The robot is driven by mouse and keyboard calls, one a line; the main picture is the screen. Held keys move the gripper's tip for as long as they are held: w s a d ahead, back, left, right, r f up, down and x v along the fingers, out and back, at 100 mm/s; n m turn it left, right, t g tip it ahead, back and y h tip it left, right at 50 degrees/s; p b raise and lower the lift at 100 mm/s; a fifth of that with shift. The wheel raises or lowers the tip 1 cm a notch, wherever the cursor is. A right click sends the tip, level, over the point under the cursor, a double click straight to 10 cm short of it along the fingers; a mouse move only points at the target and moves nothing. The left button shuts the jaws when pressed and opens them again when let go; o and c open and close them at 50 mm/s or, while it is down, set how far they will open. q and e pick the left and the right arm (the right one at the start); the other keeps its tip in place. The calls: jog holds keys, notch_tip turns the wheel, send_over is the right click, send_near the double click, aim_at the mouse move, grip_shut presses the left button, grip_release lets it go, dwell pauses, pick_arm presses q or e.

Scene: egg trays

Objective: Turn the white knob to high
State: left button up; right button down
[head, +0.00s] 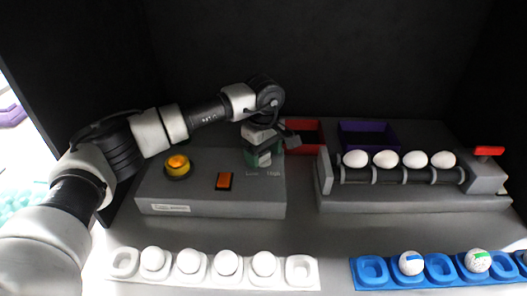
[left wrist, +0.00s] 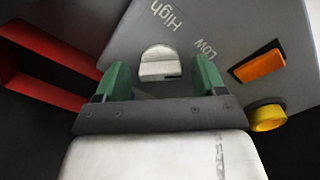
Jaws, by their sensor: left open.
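The white knob (left wrist: 160,62) sits on the sloped top of a grey control box (head: 210,204), near the printed words Low and High. In the left wrist view it lies between and just beyond my left gripper's green fingertips (left wrist: 162,77), with a gap on each side. In the head view my left gripper (head: 263,155) is over the right part of the box and hides most of the knob. The gripper is open and empty. Which word the knob points to is not clear. My right gripper is not in view.
The box also carries a yellow round button (head: 177,164) and an orange switch (head: 224,181). Behind stand a red bin (head: 304,133) and a purple bin (head: 368,132). A roller rack (head: 400,201) with several eggs is right; white (head: 122,263) and blue (head: 371,271) egg trays lie in front.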

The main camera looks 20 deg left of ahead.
pick_arm(q)
jog(key=c, duration=0.9)
